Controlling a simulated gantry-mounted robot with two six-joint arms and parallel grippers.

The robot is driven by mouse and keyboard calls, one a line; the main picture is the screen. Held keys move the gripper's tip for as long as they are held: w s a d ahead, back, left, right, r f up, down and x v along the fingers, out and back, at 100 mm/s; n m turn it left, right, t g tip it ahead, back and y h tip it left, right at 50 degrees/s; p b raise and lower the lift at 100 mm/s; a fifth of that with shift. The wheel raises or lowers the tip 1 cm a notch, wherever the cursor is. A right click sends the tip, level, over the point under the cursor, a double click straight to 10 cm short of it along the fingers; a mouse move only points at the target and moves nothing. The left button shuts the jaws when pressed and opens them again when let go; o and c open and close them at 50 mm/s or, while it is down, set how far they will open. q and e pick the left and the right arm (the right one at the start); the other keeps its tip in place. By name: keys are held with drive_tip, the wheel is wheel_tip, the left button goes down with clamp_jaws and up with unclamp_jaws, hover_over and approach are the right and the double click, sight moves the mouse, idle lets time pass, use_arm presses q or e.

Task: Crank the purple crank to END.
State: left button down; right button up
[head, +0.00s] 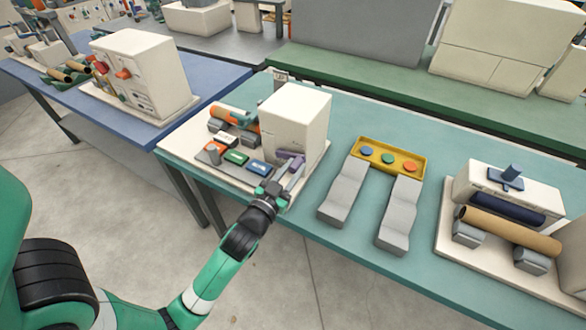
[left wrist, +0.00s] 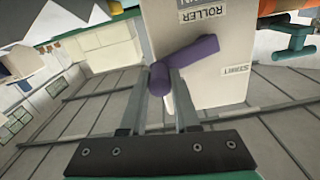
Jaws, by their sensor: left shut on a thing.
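The purple crank (head: 289,156) is on the front side of the white box-shaped winder (head: 296,112) on the teal table. In the left wrist view its arm (left wrist: 197,53) runs from a round grip (left wrist: 159,79) up to the right across the winder's face. My left gripper (head: 290,173) is shut on the crank's grip, with one finger on each side of it in the left wrist view (left wrist: 159,92). A START label (left wrist: 237,70) and a ROLLER label (left wrist: 203,42) show on the face. No END label is visible. My right gripper is not in view.
Coloured blocks (head: 237,157) and an orange roll (head: 233,115) sit left of the winder on its base. A yellow tray (head: 415,149) with coloured discs and two grey wavy supports (head: 344,192) stand to its right. Another roller machine (head: 505,225) is farther right.

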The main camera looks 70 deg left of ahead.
use_arm(q)
drive_tip(key=shift+r, duration=0.1)
idle(0.4)
drive_tip(key=shift+a+r+n+p, duration=0.1)
drive_tip(key=shift+r+n+p, duration=0.25)
drive_tip(key=shift+n, duration=0.35)
drive_tip(key=c, duration=0.6)
unclamp_jaws()
drive_tip(key=shift+f, duration=0.1)
drive_tip(key=shift+c, duration=0.2)
drive_tip(key=shift+s, duration=0.1)
drive_tip(key=b+v, duration=0.1)
drive_tip(key=v, duration=1)
drive_tip(key=shift+s, duration=0.25)
